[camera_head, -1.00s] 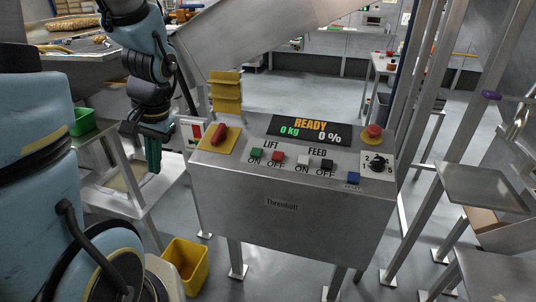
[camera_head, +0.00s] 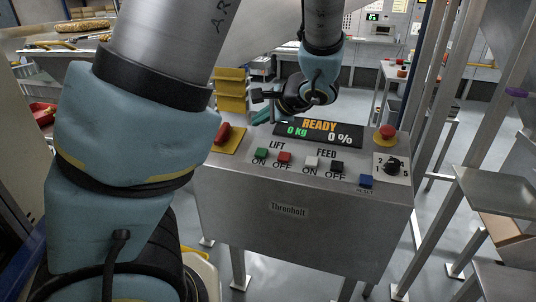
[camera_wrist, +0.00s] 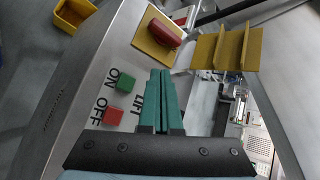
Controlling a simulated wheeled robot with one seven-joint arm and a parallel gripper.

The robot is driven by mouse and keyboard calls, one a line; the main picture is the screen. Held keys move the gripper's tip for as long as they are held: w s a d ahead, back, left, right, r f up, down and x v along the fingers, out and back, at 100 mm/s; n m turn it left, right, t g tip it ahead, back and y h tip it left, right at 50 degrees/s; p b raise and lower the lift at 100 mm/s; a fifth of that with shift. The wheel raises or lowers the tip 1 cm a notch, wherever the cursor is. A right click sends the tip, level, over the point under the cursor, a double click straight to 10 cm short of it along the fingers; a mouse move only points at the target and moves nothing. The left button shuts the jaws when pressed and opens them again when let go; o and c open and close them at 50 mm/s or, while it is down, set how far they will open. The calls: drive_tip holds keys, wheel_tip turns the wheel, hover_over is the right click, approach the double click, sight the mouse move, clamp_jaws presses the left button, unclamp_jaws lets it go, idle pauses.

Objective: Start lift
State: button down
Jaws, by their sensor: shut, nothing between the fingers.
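The control panel (camera_head: 300,215) is a grey metal console with a sloped top. The green LIFT ON button (camera_head: 262,154) and the red LIFT OFF button (camera_head: 284,158) sit side by side under the LIFT label. In the wrist view the green button (camera_wrist: 126,82) and red button (camera_wrist: 113,116) lie left of my gripper (camera_wrist: 161,72). My gripper (camera_head: 258,119) is shut and empty, with teal fingers, above the panel's upper left part. It is apart from the green button in the head view. The display (camera_head: 318,131) reads READY, 0 kg, 0 %.
A red switch handle (camera_head: 222,133) on a yellow plate is at the panel's left. FEED buttons, white (camera_head: 312,162) and black (camera_head: 337,167), a blue reset (camera_head: 366,181), a dial (camera_head: 391,166) and a red emergency knob (camera_head: 387,131) stand to the right. Yellow trays (camera_head: 231,90) rise behind.

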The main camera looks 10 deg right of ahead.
drive_tip(key=shift+d, duration=0.1)
drive_tip(key=b, duration=0.5)
hover_over(263, 156)
wheel_tip(263, 156, down, 7)
drive_tip(key=shift+s+f, duration=0.1)
drive_tip(key=shift+s, duration=0.05)
drive_tip(key=shift+w+d+f+b, duration=0.1)
drive_tip(key=shift+w+f+b, duration=0.1)
drive_tip(key=shift+f+b, duration=0.4)
idle(1.5)
drive_tip(key=shift+w+f+b, duration=0.1)
drive_tip(key=shift+f+b, duration=0.3)
drive_tip(key=shift+w+d+f+b, duration=0.1)
drive_tip(key=shift+w+f+b, duration=0.05)
drive_tip(key=shift+f+b, duration=0.35)
idle(0.7)
drive_tip(key=shift+r, duration=0.15)
drive_tip(key=shift+s+r+p, duration=0.25)
drive_tip(key=shift+r+p, duration=0.3)
drive_tip(key=shift+r, duration=0.25)
drive_tip(key=shift+r, duration=0.1)
